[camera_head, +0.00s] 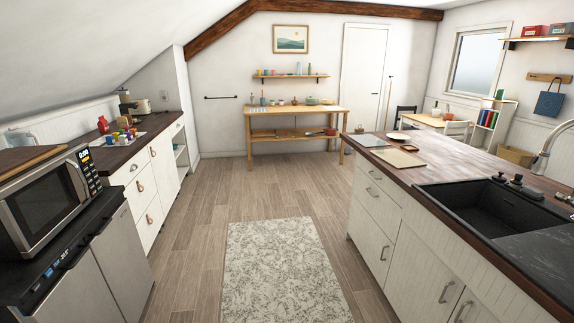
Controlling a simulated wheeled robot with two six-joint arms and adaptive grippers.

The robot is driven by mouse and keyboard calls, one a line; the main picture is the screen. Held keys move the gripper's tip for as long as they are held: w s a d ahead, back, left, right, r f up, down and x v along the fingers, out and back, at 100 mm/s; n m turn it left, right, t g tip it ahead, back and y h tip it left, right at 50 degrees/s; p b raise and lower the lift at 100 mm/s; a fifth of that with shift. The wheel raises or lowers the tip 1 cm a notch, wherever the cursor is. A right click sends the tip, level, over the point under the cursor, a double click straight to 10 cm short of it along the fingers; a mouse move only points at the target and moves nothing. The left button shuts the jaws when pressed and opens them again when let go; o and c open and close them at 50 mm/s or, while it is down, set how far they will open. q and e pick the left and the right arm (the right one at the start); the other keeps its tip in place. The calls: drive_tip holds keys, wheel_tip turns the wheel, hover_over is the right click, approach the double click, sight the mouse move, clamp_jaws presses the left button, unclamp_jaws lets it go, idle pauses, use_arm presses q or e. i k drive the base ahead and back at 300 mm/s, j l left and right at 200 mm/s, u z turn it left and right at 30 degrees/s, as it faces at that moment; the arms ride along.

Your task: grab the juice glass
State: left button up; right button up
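I cannot make out a juice glass for certain in the head view. Several small colourful items (124,136) stand together on the dark left counter (130,151), too small to name surely. More small items stand on the wooden table (320,111) at the back wall, also too small to tell apart. Neither of my grippers shows in this view.
A microwave (40,203) stands at the near left. On the right, an island with a wooden top (450,160) holds a black sink (490,205), a plate (398,136) and boards (398,158). Open floor with a patterned rug (282,270) lies between.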

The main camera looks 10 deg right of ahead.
sight(381, 144)
drive_tip(key=i+l+z, duration=0.25)
drive_tip(key=i, duration=0.8)
drive_tip(key=i+z, duration=0.25)
drive_tip(key=i, duration=0.8)
drive_tip(key=i+j+z, duration=0.25)
drive_tip(key=i, duration=0.75)
